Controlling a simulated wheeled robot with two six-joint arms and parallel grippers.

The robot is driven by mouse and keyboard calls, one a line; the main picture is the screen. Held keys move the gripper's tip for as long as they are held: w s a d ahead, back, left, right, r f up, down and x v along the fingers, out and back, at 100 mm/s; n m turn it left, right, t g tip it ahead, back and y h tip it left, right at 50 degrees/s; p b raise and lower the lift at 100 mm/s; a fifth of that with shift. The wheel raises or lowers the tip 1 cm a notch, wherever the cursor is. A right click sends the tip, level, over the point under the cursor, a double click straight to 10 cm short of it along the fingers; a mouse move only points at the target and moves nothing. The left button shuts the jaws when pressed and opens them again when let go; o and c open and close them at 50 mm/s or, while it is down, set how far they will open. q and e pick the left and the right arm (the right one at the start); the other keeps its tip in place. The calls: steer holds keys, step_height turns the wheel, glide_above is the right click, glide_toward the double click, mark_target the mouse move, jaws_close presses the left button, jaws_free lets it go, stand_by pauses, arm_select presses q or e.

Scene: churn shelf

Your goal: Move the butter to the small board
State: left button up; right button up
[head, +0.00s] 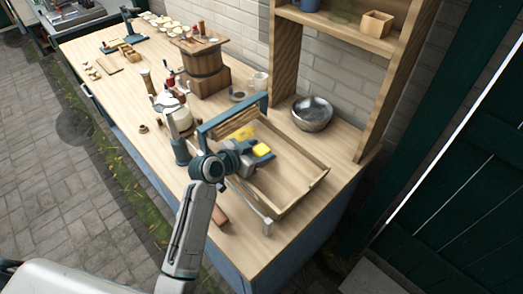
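My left arm comes up from the bottom, and my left gripper (254,154) is over the large shallow wooden tray (287,201) on the bench. A bright yellow piece (262,150), which looks like butter, shows right at the gripper's fingers. More yellow butter (243,134) shows just behind the gripper, in or above the tray. The gripper hides part of both, so I cannot tell whether the fingers are closed on the butter. I cannot clearly pick out the small board; a small flat wooden piece (108,66) lies at the bench's far left. My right gripper is not in view.
A glass churn (182,118) with a crank stands left of the tray, and a wooden tub (207,72) stands behind it. A metal bowl (312,114) sits by the shelf post (394,95). The bench's front left stretch (113,98) is mostly clear.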

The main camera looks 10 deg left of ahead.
arm_select(q)
steer(key=c, duration=0.9)
steer(key=shift+o, duration=0.2)
